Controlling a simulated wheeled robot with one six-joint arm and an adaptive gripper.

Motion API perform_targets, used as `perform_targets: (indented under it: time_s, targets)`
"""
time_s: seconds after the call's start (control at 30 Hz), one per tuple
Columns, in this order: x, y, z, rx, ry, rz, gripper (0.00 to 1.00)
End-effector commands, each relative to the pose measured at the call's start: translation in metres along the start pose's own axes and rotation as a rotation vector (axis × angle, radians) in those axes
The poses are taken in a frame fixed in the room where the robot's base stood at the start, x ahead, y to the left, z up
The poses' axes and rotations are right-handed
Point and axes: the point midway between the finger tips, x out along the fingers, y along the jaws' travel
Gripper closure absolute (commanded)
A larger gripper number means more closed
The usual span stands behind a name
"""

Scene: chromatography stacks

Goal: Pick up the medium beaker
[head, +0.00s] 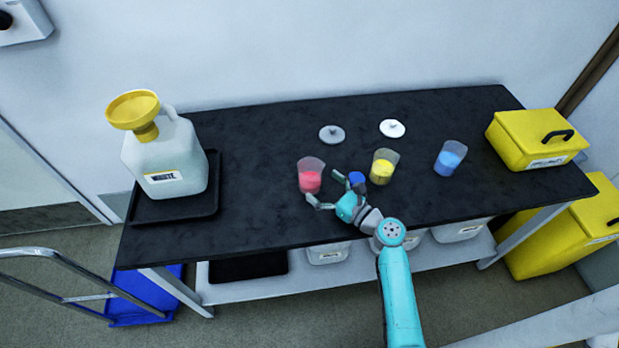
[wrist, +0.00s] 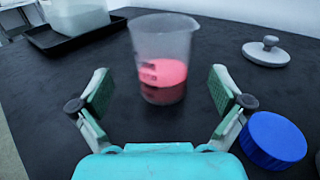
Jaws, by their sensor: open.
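A clear beaker with red-pink liquid (head: 310,178) stands upright on the black bench, the leftmost of three beakers. It also shows in the wrist view (wrist: 162,60), straight ahead of the fingers. A beaker with yellow liquid (head: 382,168) stands in the middle, and one with blue liquid (head: 448,160) stands to the right. They look close in size, so I cannot tell which is the medium one. My gripper (head: 325,190) is open and empty, close in front of the red-liquid beaker. In the wrist view my gripper (wrist: 159,92) has its fingers apart, with the beaker just beyond them.
A blue cap (wrist: 272,140) lies close to my right finger. Two round lids (head: 332,134) (head: 392,128) lie behind the beakers. A white jug with yellow funnel (head: 165,155) stands on a black tray (head: 213,190) at left. A yellow case (head: 535,138) sits at right.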

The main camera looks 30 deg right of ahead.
Motion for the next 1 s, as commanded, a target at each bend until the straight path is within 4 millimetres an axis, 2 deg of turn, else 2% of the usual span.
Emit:
perform_targets:
  time_s: [0.17,0.5,0.73,0.77,1.0]
  targets:
    - [0.008,-0.001,0.001,0.000,0.000,0.001,0.00]
    - [0.051,-0.003,0.003,0.000,0.000,0.001,0.00]
    - [0.054,-0.003,0.002,0.001,0.000,-0.001,0.00]
    - [0.054,-0.003,0.002,0.000,0.000,-0.001,0.03]
    - [0.053,-0.003,0.002,0.000,0.000,-0.001,0.62]
